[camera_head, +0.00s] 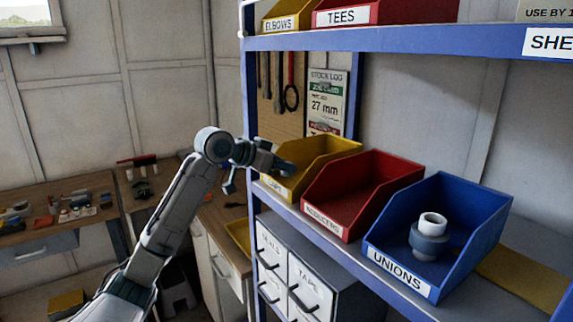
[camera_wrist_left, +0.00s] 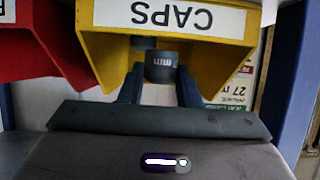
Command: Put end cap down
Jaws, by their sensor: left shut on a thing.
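My left gripper (camera_head: 277,163) is at the front of the yellow bin (camera_head: 315,156) on the blue shelf. In the left wrist view the fingers (camera_wrist_left: 160,85) are shut on a dark grey end cap (camera_wrist_left: 161,64) with white lettering. The cap shows against the opening of the yellow bin (camera_wrist_left: 105,50), whose label reads CAPS and appears upside down there. I cannot tell whether the cap touches the bin. The cap cannot be made out clearly in the head view. My right gripper is not in view.
A red REDUCERS bin (camera_head: 375,173) and a blue UNIONS bin (camera_head: 470,210) holding a grey and white fitting (camera_head: 430,236) stand right of the yellow bin. An upper shelf (camera_head: 400,39) runs above. A cluttered workbench (camera_head: 50,234) is at the left.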

